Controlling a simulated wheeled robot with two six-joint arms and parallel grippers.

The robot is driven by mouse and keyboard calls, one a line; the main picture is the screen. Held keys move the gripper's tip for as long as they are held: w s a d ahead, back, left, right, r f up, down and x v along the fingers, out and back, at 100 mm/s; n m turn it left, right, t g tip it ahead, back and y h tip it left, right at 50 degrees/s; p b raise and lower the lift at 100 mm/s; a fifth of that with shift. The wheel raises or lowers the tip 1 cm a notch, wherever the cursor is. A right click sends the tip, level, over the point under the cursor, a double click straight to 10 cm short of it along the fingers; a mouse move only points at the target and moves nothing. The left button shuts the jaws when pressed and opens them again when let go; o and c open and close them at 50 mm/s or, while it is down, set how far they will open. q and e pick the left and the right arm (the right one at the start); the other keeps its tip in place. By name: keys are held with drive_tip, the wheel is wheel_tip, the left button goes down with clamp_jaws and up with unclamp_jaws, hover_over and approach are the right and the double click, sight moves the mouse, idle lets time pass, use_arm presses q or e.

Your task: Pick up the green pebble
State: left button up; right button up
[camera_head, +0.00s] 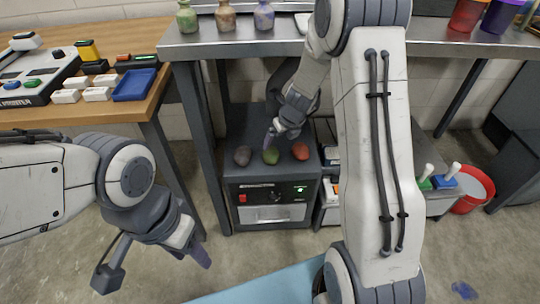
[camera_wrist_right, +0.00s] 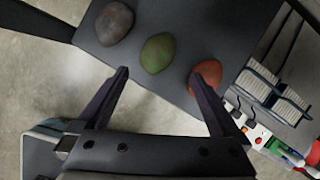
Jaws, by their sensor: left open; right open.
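The green pebble (camera_head: 271,156) lies between a grey pebble (camera_head: 242,155) and a red pebble (camera_head: 300,151) on top of a dark box-shaped machine (camera_head: 237,175) under the metal table.
The metal table (camera_head: 250,46) with bottles stands above the machine, and its leg (camera_head: 196,140) rises at the left. A wooden table (camera_head: 150,95) with a blue tray (camera_head: 134,85) is further left.

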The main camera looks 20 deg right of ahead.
sight(272, 152)
drive_tip(key=b+x, duration=0.2)
drive_tip(key=x, duration=0.1)
drive_tip(key=b+x, duration=0.1)
drive_tip(key=x, duration=0.2)
drive_tip(key=b+x, duration=0.2)
drive_tip(key=x, duration=0.2)
drive_tip(key=shift+a+b, duration=0.25)
drive_tip(key=shift+b, duration=0.1)
drive_tip(key=shift+s, duration=0.1)
drive_tip(key=c, duration=1.5)
drive_tip(key=shift+r, duration=0.1)
clamp_jaws()
drive_tip(key=shift+r, duration=0.1)
